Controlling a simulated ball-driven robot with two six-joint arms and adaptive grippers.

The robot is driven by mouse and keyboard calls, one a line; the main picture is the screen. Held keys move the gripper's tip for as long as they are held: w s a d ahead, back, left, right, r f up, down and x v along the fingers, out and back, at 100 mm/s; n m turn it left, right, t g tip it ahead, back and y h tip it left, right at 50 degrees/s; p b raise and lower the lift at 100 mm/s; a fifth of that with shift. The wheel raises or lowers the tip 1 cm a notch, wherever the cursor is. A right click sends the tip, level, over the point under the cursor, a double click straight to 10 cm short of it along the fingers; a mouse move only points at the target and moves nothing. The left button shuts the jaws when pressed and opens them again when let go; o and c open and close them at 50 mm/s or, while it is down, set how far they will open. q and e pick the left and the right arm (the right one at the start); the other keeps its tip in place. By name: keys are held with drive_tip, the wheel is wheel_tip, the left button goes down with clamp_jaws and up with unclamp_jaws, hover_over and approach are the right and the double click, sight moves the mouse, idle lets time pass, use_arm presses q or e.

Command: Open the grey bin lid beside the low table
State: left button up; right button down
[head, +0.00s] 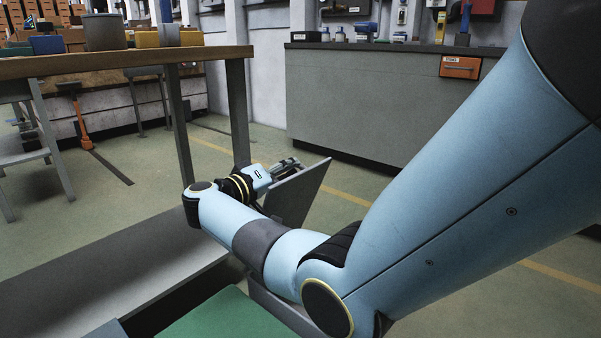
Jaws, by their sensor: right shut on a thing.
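The grey bin lid (303,195) is a flat panel standing up at a steep tilt, beyond my right forearm. My right gripper (287,166) is at the lid's upper left edge and is shut on it. The fingertips are small and partly hidden, so the exact grip is hard to see. The low table (100,268) has a long grey top and lies at the lower left, beside the lid. A grey edge (284,312) shows under my right arm and may be the bin's rim. My arm hides most of the bin. My left gripper is not in view.
A wooden workbench (120,62) with containers on it stands at the left, one leg close behind my right wrist. A grey cabinet (380,105) stands at the back. A green surface (230,318) is at the bottom. Open floor lies between the lid and the cabinet.

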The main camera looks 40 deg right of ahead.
use_arm(q)
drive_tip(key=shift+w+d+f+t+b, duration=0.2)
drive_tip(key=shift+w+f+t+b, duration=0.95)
drive_tip(key=shift+b, duration=0.15)
use_arm(e)
drive_tip(key=w+n, duration=0.1)
drive_tip(key=w, duration=0.7)
drive_tip(key=shift+a+r, duration=0.15)
drive_tip(key=shift+a, duration=0.25)
drive_tip(key=c, duration=1.3)
unclamp_jaws()
drive_tip(key=shift+c, duration=0.2)
drive_tip(key=shift+a, duration=0.1)
